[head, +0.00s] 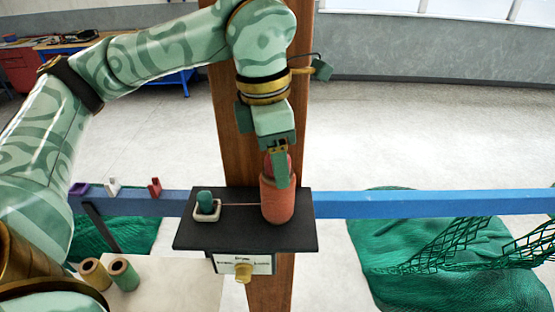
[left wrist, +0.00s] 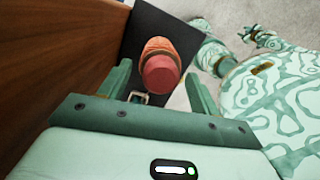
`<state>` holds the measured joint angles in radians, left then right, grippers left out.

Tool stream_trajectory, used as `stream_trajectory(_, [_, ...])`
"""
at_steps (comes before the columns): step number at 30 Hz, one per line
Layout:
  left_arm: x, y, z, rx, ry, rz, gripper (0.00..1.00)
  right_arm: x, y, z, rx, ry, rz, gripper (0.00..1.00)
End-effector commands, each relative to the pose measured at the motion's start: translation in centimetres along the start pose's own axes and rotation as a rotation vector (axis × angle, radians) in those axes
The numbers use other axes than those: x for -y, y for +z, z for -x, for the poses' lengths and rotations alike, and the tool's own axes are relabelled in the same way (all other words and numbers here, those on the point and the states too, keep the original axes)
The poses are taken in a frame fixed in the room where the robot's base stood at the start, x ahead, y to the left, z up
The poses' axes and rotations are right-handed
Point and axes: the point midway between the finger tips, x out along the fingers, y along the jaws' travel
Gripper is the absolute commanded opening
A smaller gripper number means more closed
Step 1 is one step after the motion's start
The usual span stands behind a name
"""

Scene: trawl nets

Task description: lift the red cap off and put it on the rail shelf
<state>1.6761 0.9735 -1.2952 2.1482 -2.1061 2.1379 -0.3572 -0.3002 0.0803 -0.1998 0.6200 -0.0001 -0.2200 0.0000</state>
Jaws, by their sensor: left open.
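The red cap (left wrist: 160,75) sits on top of an upright orange ribbed cylinder (head: 277,203), which stands on a black shelf (head: 245,238) in front of the wooden post and blue rail. In the head view the cap (head: 267,163) is partly hidden by a finger. My left gripper (head: 279,165) is open and points down over the cylinder. In the left wrist view the cap shows between its two fingers (left wrist: 158,72), with visible gaps; I cannot tell whether a finger touches it. A small green forked shape (left wrist: 265,38) there looks like my right gripper; its opening is unclear.
A dark green piece (head: 205,197) stands in a pale holder on the shelf's left. A labelled panel with a yellow knob (head: 243,271) is at the shelf's front. The blue rail (head: 430,203) carries small clips at left. Spools (head: 124,274) and green nets (head: 440,275) lie below.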

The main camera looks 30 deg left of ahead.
Motion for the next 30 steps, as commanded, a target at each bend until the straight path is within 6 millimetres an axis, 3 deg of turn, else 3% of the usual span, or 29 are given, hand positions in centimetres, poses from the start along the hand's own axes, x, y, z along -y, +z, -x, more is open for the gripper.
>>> stream_trajectory(3, [0.0, 0.0, 0.0, 0.0, 0.0, 0.0, 0.63, 0.0, 0.0, 0.0, 0.0, 0.0, 0.0, 0.36])
stream_trajectory(9, [0.0, 0.0, 0.0, -0.001, 0.0, 0.0, 0.15, 0.0, 0.0, 0.0, 0.0, 0.0, 0.0, 0.36])
stream_trajectory(22, [0.0, 0.1, 0.9, 0.001, 0.002, 0.0, 0.15, 0.1, 0.0, -0.3, 0.0, 0.0, 0.0, 0.36])
stream_trajectory(26, [-0.1, 0.5, 2.9, 0.004, 0.005, 0.001, 0.15, 0.1, 0.1, -0.9, 0.0, -0.001, 0.0, 0.36])
stream_trajectory(30, [1.9, -0.7, 6.2, 0.005, 0.006, -0.002, 0.15, 0.1, 0.1, -1.4, 0.0, -0.001, 0.0, 0.36])
